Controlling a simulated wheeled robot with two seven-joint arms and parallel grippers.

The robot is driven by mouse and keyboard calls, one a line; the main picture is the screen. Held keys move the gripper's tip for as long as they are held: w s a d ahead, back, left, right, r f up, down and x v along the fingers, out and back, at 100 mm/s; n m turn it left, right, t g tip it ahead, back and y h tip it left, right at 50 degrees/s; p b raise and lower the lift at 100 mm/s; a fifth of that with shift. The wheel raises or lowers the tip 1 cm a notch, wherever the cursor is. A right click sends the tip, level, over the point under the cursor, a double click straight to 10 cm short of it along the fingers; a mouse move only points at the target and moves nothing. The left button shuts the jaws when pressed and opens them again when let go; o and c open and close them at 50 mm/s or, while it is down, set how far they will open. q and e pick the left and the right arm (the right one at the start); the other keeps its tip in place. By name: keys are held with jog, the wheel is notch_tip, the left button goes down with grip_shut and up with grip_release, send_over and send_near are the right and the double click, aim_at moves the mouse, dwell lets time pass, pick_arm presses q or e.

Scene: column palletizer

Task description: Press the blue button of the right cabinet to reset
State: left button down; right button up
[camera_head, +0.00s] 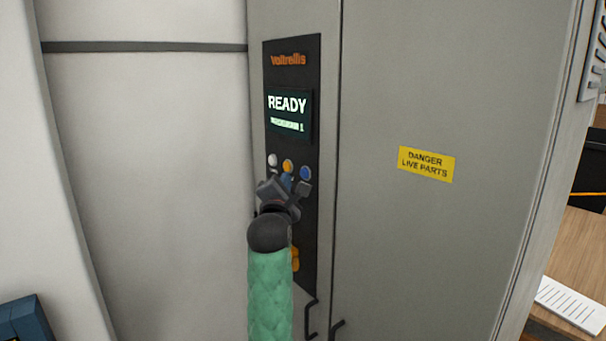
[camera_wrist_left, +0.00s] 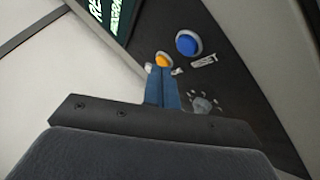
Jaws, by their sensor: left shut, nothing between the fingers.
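The grey cabinet (camera_head: 400,250) carries a dark control panel with a screen (camera_head: 288,116) that reads READY. Below the screen are a white button (camera_head: 272,160), an orange button (camera_head: 288,166) and the blue button (camera_head: 306,173). In the left wrist view the blue button (camera_wrist_left: 188,44) has a RESET label beside it, and the orange button (camera_wrist_left: 163,60) is partly covered by my fingers. My left gripper (camera_head: 287,178) is shut and empty, its blue fingertips close to the panel just below the orange button. I cannot tell whether they touch it. My right gripper is out of view.
A yellow DANGER LIVE PARTS sign (camera_head: 426,164) is on the cabinet door. Dark handles (camera_head: 312,318) stick out low on the cabinet. An orange part on the lower panel is partly hidden by my arm. A wooden desk with a white keyboard (camera_head: 570,305) is at right.

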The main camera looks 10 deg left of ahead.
pick_arm(q)
jog(key=shift+s+a, duration=0.8)
jog(key=shift+s, duration=0.25)
